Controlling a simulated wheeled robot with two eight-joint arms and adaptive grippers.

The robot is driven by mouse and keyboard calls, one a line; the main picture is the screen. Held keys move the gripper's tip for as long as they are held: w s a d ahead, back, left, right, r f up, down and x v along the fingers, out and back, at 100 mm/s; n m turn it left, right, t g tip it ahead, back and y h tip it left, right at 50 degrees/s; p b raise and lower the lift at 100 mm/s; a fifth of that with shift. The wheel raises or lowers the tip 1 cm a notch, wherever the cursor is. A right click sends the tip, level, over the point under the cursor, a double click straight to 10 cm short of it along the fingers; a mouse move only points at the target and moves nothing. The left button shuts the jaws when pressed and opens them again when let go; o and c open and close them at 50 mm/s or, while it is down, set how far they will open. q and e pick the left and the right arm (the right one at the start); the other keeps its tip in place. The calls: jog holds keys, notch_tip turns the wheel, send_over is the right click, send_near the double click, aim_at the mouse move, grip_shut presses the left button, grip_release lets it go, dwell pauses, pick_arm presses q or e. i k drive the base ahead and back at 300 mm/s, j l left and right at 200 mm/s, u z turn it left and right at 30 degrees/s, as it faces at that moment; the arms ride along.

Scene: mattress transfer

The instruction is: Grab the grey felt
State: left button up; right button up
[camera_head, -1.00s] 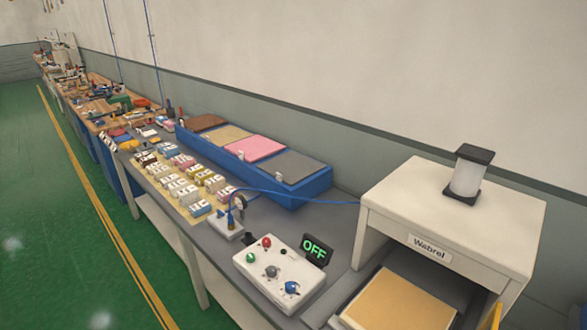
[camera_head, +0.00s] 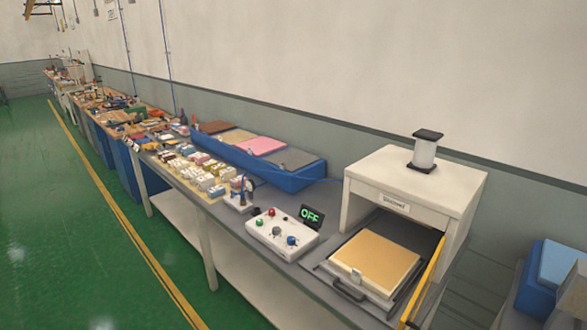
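The grey felt (camera_head: 288,158) is a flat dark grey sheet. It lies in the right end compartment of a long blue tray (camera_head: 290,183) at the back of the grey table. A pink sheet (camera_head: 260,145) lies to its left, then a tan sheet (camera_head: 231,136) and a brown sheet (camera_head: 214,127). Neither of my grippers shows in the head view.
A white machine (camera_head: 405,185) with an open drawer holding a tan board (camera_head: 375,262) stands right of the tray. A control box (camera_head: 283,235) reading OFF and several small labelled blocks sit in front. A blue bin (camera_head: 538,290) is at right. The green floor at left is clear.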

aim_at(291, 160)
jog(key=k+z, duration=0.2)
jog(key=z, duration=1.5)
jog(key=i+j+z, duration=0.15)
jog(key=j, duration=1.4)
jog(key=j+z, duration=0.1)
jog(key=j, duration=1.45)
jog(key=i, duration=0.05)
